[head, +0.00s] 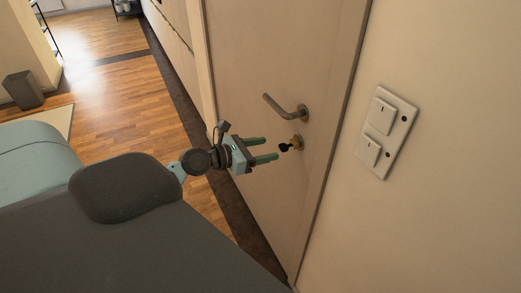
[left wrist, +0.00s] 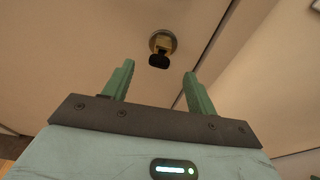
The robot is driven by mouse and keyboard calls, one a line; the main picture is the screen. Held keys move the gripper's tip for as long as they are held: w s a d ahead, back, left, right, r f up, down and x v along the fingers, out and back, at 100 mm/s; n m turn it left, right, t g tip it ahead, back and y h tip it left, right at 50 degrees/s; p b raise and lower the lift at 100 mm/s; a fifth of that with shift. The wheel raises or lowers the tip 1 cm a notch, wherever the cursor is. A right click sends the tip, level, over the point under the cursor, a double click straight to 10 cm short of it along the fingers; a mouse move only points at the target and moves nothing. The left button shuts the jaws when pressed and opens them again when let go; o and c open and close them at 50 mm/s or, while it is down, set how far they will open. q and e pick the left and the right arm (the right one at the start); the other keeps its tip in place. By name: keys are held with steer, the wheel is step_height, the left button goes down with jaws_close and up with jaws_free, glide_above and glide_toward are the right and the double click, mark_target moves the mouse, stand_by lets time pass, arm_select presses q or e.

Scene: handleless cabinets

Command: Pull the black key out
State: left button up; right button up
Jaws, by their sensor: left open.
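The black key (head: 284,147) sits in a round brass lock (head: 297,143) on the door, below the door handle. In the left wrist view the key (left wrist: 158,61) shows beneath the brass lock (left wrist: 163,41), a little beyond the fingertips and between their lines. My left gripper (head: 271,149) is open and empty, its two green fingers pointing at the key with a small gap left. The fingers also show apart in the left wrist view (left wrist: 158,70). My right gripper is not in view.
A metal lever handle (head: 287,108) sticks out of the door (head: 262,55) just above the lock. A white switch plate (head: 386,131) is on the wall to the right. A dark bin (head: 24,90) stands far left on the wooden floor (head: 118,95).

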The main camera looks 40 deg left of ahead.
mark_target(283, 147)
arm_select(q)
steer(key=shift+x, duration=3.6)
steer(key=shift+c, duration=0.5)
steer(key=c, duration=1.2)
steer(key=shift+o, duration=0.2)
steer(key=shift+a, duration=0.1)
steer(key=shift+s+a, duration=0.1)
steer(key=shift+s, duration=0.05)
steer(key=s, duration=0.1)
steer(key=s+a, duration=0.1)
steer(key=s, duration=0.1)
steer(key=shift+s+a+f, duration=0.2)
steer(key=shift+a+f, duration=0.05)
steer(key=shift+a, duration=0.15)
steer(key=shift+s, duration=0.1)
steer(key=shift+s+a, duration=0.2)
steer(key=shift+s, duration=0.15)
